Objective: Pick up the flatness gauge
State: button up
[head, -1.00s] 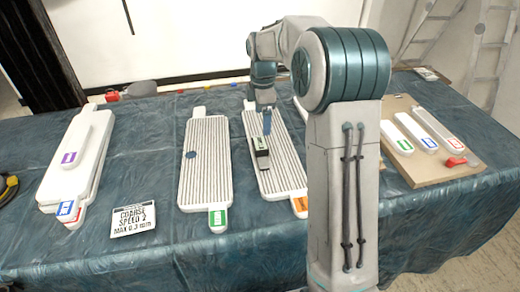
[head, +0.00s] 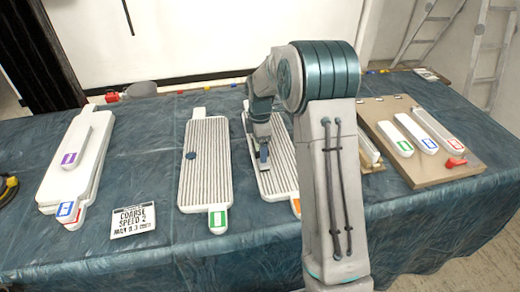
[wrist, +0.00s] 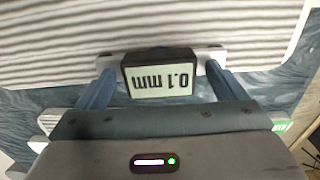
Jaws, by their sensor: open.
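The flatness gauge (wrist: 160,74) has a dark body, a display reading "0.1 mm" upside down in the wrist view, and a pale bar running out to both sides. It rests on the right-hand ribbed white panel (head: 281,178). My gripper (wrist: 159,82) is open, with one blue finger on each side of the gauge's body. A gap shows between each finger and the display housing. In the head view my gripper (head: 262,153) is low over that panel and hides most of the gauge.
A second ribbed panel (head: 205,165) with a blue disc lies to the left. Stacked white panels (head: 75,165) and a sign (head: 132,220) are further left. A brown board (head: 430,170) with several white pieces is at right. Teal cloth shows bare between them.

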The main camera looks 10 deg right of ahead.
jog(key=c, duration=1.2)
jog(key=shift+r, duration=0.1)
jog(key=shift+c, duration=0.2)
